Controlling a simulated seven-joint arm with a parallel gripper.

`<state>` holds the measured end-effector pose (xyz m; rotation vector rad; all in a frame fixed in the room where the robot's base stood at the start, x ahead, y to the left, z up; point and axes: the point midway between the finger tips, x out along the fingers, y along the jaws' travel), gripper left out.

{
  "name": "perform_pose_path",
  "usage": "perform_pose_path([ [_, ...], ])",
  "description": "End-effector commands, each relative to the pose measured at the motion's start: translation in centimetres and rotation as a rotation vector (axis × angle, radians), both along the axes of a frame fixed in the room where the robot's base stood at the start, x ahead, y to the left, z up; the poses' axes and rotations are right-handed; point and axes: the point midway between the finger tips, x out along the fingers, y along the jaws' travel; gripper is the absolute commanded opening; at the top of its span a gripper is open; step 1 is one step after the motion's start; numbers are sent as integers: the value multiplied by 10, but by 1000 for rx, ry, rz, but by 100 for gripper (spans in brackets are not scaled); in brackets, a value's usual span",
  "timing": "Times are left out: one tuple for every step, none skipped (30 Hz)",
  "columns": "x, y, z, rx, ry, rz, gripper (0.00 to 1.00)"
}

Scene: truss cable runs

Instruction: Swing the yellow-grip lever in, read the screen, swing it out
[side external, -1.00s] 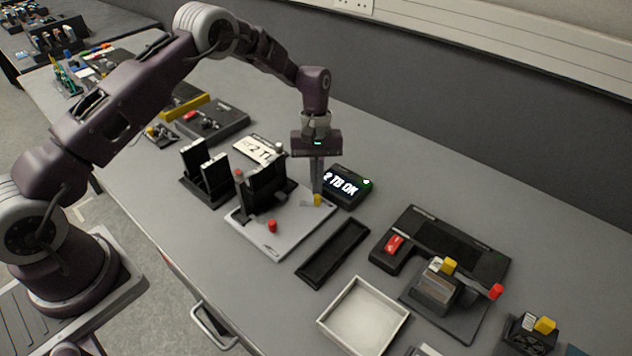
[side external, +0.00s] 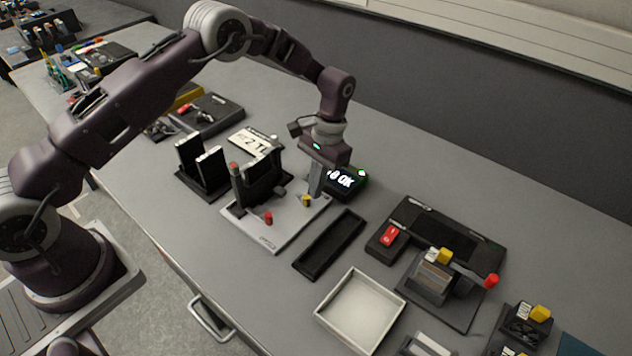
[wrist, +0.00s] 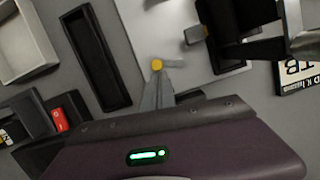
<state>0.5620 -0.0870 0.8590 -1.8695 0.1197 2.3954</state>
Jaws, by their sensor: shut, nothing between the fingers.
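The yellow-grip lever's yellow knob (side external: 306,201) stands at the right part of a light grey plate (side external: 284,229). The plate bears a black upright dock (side external: 262,178) and a red knob (side external: 267,218). My gripper (side external: 315,194) is shut and empty, pointing down right beside the yellow knob. In the wrist view the yellow knob (wrist: 157,65) is just past my fingertips (wrist: 157,86); I cannot tell whether they touch. The black screen box (side external: 353,183) behind the plate is lit, with a green light. My gripper covers its left part; the end of the text reads "OK".
A long black tray (side external: 330,245) and a white square tray (side external: 361,311) lie right of the plate. Another black device (side external: 438,240) with a red switch and a yellow knob is farther right.

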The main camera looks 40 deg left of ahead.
Motion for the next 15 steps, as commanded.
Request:
perform_pose_path([
  [-2, -2, 0, -1, 0, -38, 0],
  [-3, -2, 0, 0, 0, -63, 0],
  [-4, -2, 0, 0, 0, -96, 0],
  [-5, -3, 0, -1, 0, -118, 0],
  [-6, -3, 0, -1, 0, -141, 0],
  [-6, -3, 0, 0, 0, -160, 0],
  [-6, -2, 0, 0, 0, -157, 0],
  [-6, -2, 0, 0, 0, -156, 0],
  [-6, -2, 0, 0, 0, -155, 0],
  [-6, -2, 0, 0, 0, -154, 0],
  [-6, -2, 0, 0, 0, -154, 0],
  [-6, -2, 0, 0, 0, -153, 0],
  [-6, -2, 0, 0, 0, -153, 0],
  [-6, -1, 0, 0, -1, -153, 0],
  [-6, 0, 0, 0, -1, -152, 0],
])
